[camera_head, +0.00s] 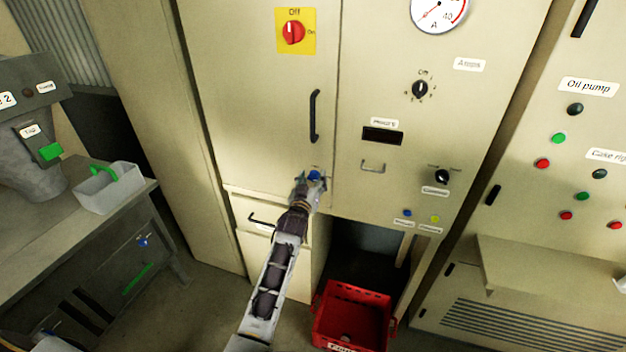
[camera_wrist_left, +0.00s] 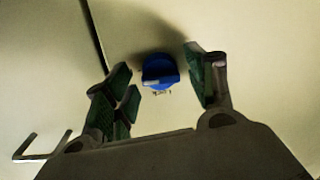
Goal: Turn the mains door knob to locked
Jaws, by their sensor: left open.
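The mains door knob is a small round blue knob (camera_head: 315,175) low on the cream cabinet door (camera_head: 250,110), below its black handle (camera_head: 314,116). I cannot tell the depth between fingertips and door.
A red and yellow Off/On switch (camera_head: 293,32) sits higher on the same door. A drawer handle (camera_head: 260,222) is below left. A red crate (camera_head: 352,318) stands on the floor below right. A dial switch (camera_head: 420,90) is on the right panel.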

